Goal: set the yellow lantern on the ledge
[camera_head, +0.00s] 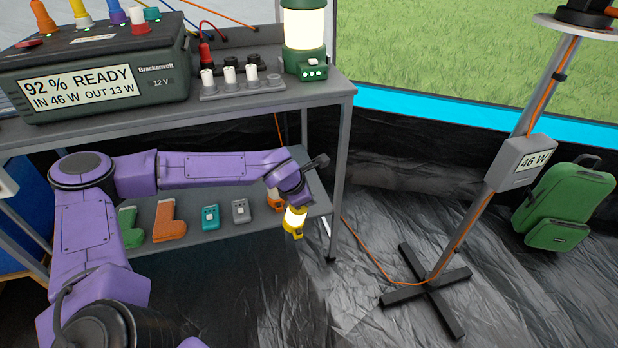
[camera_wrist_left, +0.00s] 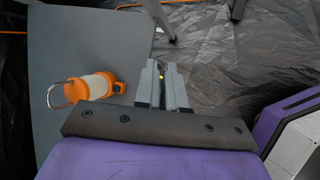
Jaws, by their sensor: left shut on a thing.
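The yellow lantern (camera_head: 294,223) glows white and looks upright, with its yellow base down. My left gripper (camera_head: 297,204) is shut on it from above. In the left wrist view the fingers (camera_wrist_left: 168,80) are together, with only a speck of yellow between them; the rest of the lantern is hidden. The grey lower shelf (camera_head: 215,238) under the bench looks like the ledge. The lantern shows against its front edge near the right end; I cannot tell whether it touches. The shelf also shows in the left wrist view (camera_wrist_left: 70,40). My right gripper is out of view.
An orange lantern (camera_wrist_left: 98,88) stands on the shelf close beside my left gripper. Boots (camera_head: 168,222), a teal device (camera_head: 210,217) and a grey device (camera_head: 240,211) stand farther left. A bench leg (camera_head: 338,185) rises close right. The bench top (camera_head: 270,102) is above my arm.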

